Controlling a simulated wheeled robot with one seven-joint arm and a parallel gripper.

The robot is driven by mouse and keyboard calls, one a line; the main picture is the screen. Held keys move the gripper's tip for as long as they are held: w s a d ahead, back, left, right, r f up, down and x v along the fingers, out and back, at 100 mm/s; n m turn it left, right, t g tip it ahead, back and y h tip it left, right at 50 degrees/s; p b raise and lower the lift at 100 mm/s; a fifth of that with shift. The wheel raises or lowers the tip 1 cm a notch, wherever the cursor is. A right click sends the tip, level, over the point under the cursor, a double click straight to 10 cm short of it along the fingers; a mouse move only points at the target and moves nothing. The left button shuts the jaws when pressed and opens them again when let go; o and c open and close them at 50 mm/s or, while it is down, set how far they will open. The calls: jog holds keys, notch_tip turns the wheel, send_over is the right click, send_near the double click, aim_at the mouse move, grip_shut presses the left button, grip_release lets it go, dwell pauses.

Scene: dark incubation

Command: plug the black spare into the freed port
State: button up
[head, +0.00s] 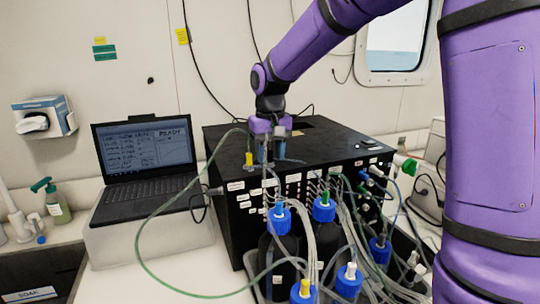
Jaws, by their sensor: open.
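My gripper (271,157) is open, its fingers pointing down above the front edge of the black box (310,150). I cannot make out anything between the fingers. The front face of the box has a row of small ports and white labels (294,178), partly hidden by tubes and bottle caps. I cannot tell which port is free. A yellow-ended plug (249,160) shows by the front top edge, just left of my gripper, close to a green cable (150,226). I cannot pick out a black spare plug; it may be hidden or too dark against the box.
Bottles with blue caps (324,208) and many tubes crowd the space before the box. A laptop (146,155) stands on a pale block at left. A green connector (409,167) sticks out at right. A soap bottle (55,203) stands by the sink. Wall behind.

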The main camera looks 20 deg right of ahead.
dwell(0.5)
grip_shut()
jog(key=shift+r, duration=0.1)
jog(key=shift+r, duration=2.9)
